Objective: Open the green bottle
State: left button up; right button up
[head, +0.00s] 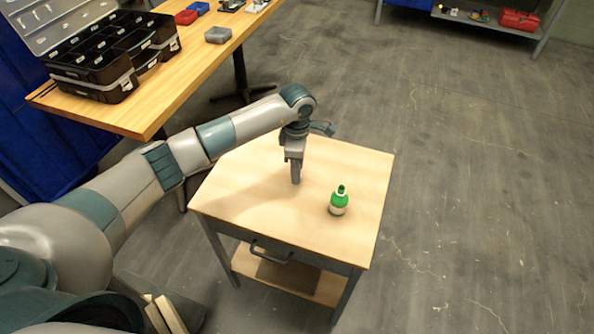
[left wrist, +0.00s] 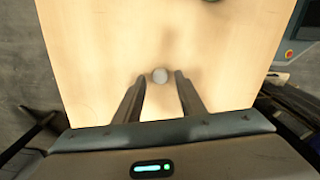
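The green bottle (head: 339,204) stands upright on the small wooden table, with a pale band around its lower part. Its narrow green top shows a dark spot; I cannot tell whether a cap is on. My left gripper (head: 296,181) points down over the table, to the left of the bottle and apart from it. In the left wrist view its two fingers (left wrist: 159,76) are spread. My right gripper is not in view.
The small table (head: 250,215) has a drawer handle and a lower shelf. A workbench (head: 160,105) with a black organizer case (head: 95,75) and small bins stands behind, at left. A shelf with a red box (head: 520,20) is far right. Floor at right is clear.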

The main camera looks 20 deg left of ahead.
pick_arm(q)
notch_tip(320, 180, up, 6)
jog(key=shift+b, duration=0.8)
jog(key=shift+r+b, duration=0.45)
jog(key=shift+r, duration=2)
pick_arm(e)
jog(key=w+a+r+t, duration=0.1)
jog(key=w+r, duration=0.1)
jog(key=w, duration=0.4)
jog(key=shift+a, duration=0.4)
pick_arm(q)
jog(key=shift+s, duration=0.1)
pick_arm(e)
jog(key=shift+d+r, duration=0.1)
